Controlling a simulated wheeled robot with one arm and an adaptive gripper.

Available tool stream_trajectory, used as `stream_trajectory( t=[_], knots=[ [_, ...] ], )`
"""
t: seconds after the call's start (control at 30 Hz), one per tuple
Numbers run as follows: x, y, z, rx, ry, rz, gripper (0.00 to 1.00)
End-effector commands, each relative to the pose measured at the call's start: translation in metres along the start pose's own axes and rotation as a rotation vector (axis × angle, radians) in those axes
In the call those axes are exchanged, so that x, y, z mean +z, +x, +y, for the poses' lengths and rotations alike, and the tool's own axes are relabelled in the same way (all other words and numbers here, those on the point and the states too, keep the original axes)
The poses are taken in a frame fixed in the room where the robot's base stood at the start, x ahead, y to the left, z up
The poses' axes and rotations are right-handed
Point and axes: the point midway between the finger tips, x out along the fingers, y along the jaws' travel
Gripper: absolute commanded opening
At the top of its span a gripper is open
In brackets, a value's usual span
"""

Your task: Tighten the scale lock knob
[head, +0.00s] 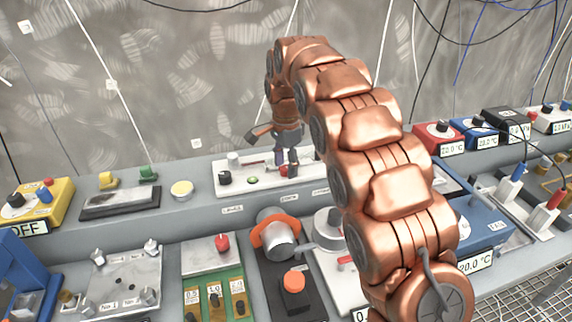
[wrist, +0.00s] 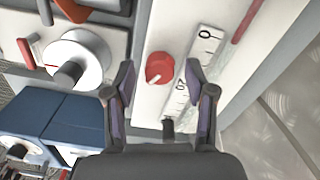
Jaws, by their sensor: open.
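A red round knob (wrist: 159,68) with a white mark sits on a white panel in the wrist view. A white numbered scale strip (wrist: 192,75) with tick marks lies just right of it. My gripper (wrist: 160,66) is open, with one dark finger on each side of the knob in the picture. I see gaps beside the knob, and I cannot tell how far the fingertips are above it. In the head view my gripper (head: 286,158) points down over the white panel (head: 240,190) on the upper shelf. The knob is mostly hidden behind the fingers there.
In the wrist view, a white dial (wrist: 78,62) and a blue box (wrist: 92,122) lie left. In the head view, an orange-ringed knob (head: 277,236) stands below the shelf and a black knob (head: 225,178) left on the panel. Boxes crowd the right.

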Motion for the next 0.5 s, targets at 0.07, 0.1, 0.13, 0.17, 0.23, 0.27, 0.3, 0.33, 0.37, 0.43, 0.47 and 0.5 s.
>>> stream_trajectory(
  t=[0.07, 0.1, 0.13, 0.17, 0.23, 0.27, 0.3, 0.33, 0.37, 0.43, 0.47, 0.5],
  knots=[
    [0.0, -0.006, -0.001, -0.004, 0.0, 0.001, 0.55],
    [-0.001, -0.01, -0.002, -0.006, 0.0, 0.001, 0.55],
    [-0.001, -0.013, -0.002, -0.006, 0.0, 0.001, 0.55],
    [0.0, -0.017, -0.001, -0.005, 0.0, 0.001, 0.55],
    [0.0, -0.025, 0.0, -0.002, 0.0, 0.0, 0.55],
    [0.0, -0.029, -0.001, -0.003, 0.0, 0.0, 0.55],
    [0.0, -0.035, -0.002, -0.006, -0.001, 0.001, 0.55],
    [0.0, -0.039, -0.002, -0.007, -0.001, 0.001, 0.55],
    [0.0, -0.042, -0.002, -0.006, -0.001, 0.001, 0.55],
    [0.0, -0.05, 0.0, -0.002, 0.0, 0.0, 0.55],
    [0.0, -0.052, -0.001, -0.002, 0.0, 0.0, 0.55],
    [0.0, -0.056, -0.001, -0.004, -0.001, 0.0, 0.55]
  ],
)
